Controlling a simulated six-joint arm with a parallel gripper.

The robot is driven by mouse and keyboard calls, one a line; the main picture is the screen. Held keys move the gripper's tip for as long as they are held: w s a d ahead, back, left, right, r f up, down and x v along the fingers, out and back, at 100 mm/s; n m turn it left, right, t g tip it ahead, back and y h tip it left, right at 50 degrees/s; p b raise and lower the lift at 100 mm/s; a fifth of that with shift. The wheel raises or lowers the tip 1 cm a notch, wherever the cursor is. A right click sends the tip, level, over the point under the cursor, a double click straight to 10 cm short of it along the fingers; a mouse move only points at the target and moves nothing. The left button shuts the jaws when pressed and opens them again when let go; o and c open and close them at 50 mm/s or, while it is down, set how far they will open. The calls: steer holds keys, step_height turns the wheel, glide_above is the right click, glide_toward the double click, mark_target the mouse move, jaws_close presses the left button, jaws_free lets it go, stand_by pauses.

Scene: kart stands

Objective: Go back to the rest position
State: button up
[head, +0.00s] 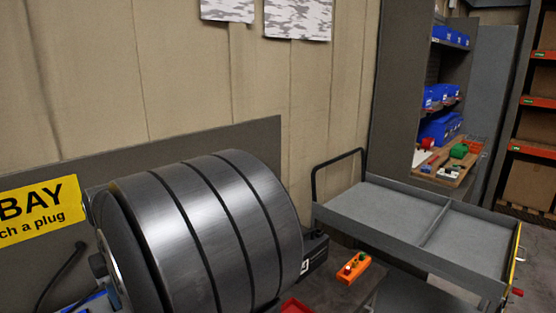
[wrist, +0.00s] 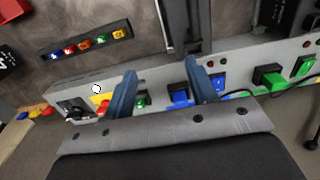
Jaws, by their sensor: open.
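My gripper (wrist: 160,68) shows in the wrist view with its two blue fingers spread apart. The fingers point toward a light grey panel (wrist: 236,66) with coloured sockets and plugs. A blue plug (wrist: 180,97) sits by the right finger, and a green plug (wrist: 268,76) sits farther right. Whether the fingers touch the panel I cannot tell. My gripper does not show in the head view.
Behind the panel is a dark strip of several coloured pieces (wrist: 92,42). The head view shows an orange box with buttons (head: 353,268), a grey two-part cart (head: 447,222), a yellow bay sign (head: 40,211) and shelves with blue bins (head: 440,127). The cart's trays look empty.

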steer(key=a+f, duration=0.1)
steer(key=a, duration=0.1)
steer(key=s+a+f, duration=0.1)
steer(key=a, duration=0.1)
steer(key=s+a+f, duration=0.1)
steer(key=a+f, duration=0.1)
steer(key=shift+f, duration=0.6)
steer(key=shift+o, duration=0.5)
steer(key=o, duration=0.4)
steer(key=shift+w, duration=0.3)
steer(key=o, duration=0.6)
steer(key=w+m, duration=0.1)
steer(key=w+d+r+m, duration=0.1)
steer(key=w, duration=0.2)
steer(key=shift+w+d+r+m+t, duration=0.2)
steer(key=shift+w+m+t, duration=0.1)
steer(key=shift+m, duration=0.1)
steer(key=shift+c, duration=0.2)
steer(key=w+d+r+m+t, duration=0.2)
steer(key=w+d+r+m, duration=0.2)
steer(key=w+d+m, duration=0.6)
steer(key=w+d+r+m+t, duration=0.2)
steer(key=w+d+r+m, duration=0.4)
steer(key=w, duration=0.7)
steer(key=x, duration=1.1)
steer(key=shift+s+d+f+y, duration=0.15)
steer(key=shift+s+f+y, duration=0.05)
steer(key=shift+s+y, duration=0.1)
